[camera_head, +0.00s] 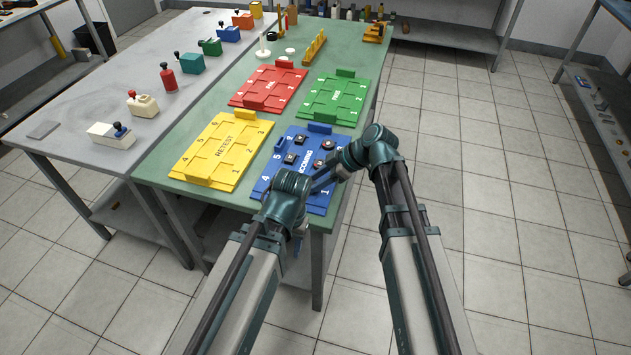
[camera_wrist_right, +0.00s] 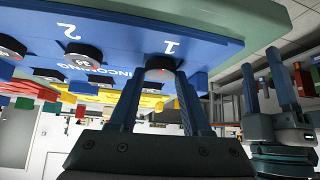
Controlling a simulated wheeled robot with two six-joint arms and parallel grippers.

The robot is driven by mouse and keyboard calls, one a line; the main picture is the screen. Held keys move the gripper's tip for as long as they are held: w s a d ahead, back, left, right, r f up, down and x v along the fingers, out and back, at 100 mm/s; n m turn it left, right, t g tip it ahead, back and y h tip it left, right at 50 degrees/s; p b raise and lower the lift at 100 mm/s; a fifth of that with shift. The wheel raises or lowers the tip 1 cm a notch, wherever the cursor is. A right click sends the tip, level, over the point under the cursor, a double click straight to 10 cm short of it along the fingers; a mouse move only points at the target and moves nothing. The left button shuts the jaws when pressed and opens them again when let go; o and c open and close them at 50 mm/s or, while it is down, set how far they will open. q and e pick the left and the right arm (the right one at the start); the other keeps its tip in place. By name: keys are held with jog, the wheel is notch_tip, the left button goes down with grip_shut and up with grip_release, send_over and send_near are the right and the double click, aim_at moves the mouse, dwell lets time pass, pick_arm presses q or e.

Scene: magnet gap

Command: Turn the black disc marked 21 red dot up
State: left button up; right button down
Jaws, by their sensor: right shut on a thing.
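In the right wrist view, my right gripper (camera_wrist_right: 160,80) is shut on a black disc (camera_wrist_right: 160,64), which sits between its fingertips close to the blue INCOMING board (camera_wrist_right: 115,30), by the number 1. A reddish patch shows on the held disc; its number cannot be read. My left gripper (camera_wrist_right: 266,88) is at the right of that view, its fingers apart and empty. In the head view the arms cover both fingertips and the held disc. Other black discs (camera_head: 290,158) lie on the blue board, some with red on top; I cannot read which is 21.
A yellow RETEST board (camera_head: 222,150), a red board (camera_head: 268,87) and a green board (camera_head: 335,98) lie on the green table (camera_head: 155,172). The grey table at left holds several coloured blocks. The blue board lies near the table's front edge.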

jog(key=shift+f, duration=0.15)
jog(key=shift+c, duration=1.4)
grip_release()
jog(key=c, duration=0.5)
notch_tip(320, 180, up, 5)
jog(key=p, duration=0.4)
jog(key=shift+f, duration=0.15)
jog(key=shift+f, duration=0.1)
jog(key=o, duration=0.6)
jog(key=shift+c, duration=0.2)
